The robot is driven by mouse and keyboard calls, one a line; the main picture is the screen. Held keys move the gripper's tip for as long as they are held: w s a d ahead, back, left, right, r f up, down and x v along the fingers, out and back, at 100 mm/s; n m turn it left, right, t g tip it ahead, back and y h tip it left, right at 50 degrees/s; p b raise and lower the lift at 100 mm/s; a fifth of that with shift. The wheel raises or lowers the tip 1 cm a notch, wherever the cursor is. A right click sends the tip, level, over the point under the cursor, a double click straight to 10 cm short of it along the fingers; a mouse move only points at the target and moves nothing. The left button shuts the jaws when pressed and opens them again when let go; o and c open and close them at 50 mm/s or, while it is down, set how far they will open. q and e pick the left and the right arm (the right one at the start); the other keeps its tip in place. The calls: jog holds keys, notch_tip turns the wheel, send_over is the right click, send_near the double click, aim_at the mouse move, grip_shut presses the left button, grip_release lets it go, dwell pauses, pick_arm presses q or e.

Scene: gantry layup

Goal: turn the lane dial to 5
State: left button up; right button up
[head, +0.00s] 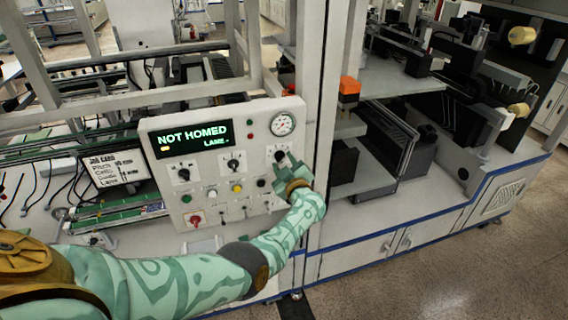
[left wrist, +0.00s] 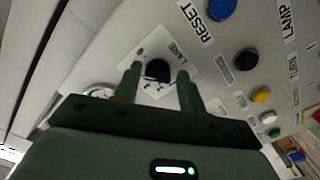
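The lane dial (left wrist: 157,70) is a black round knob on a white plate marked LANE. In the head view its black knob (head: 280,156) is the rightmost of the dials on the white control panel (head: 262,121). My left gripper (left wrist: 159,73) is open, with one green finger on each side of the knob and a visible gap to each. In the head view my left gripper (head: 282,168) is right at that dial. The dial's pointer and numbers are too small to read. The screen (head: 193,138) reads NOT HOMED and LANE with a dash. My right gripper is out of view.
Two other dials, the left dial (head: 184,174) and middle dial (head: 233,165), share the panel. Below are several buttons and a red knob (head: 195,220). A pressure gauge (head: 283,124) sits above the lane dial. A job card (head: 118,168) stands left of the panel.

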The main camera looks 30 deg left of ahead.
pick_arm(q)
jog(key=shift+o, duration=0.5)
jog(key=shift+w, duration=0.1)
jog(key=shift+r, duration=0.1)
jog(key=p+v, duration=0.1)
jog(key=v, duration=0.6)
jog(key=shift+s+d+p, duration=0.2)
jog(key=shift+p, duration=0.15)
jog(key=shift+w+d, duration=0.1)
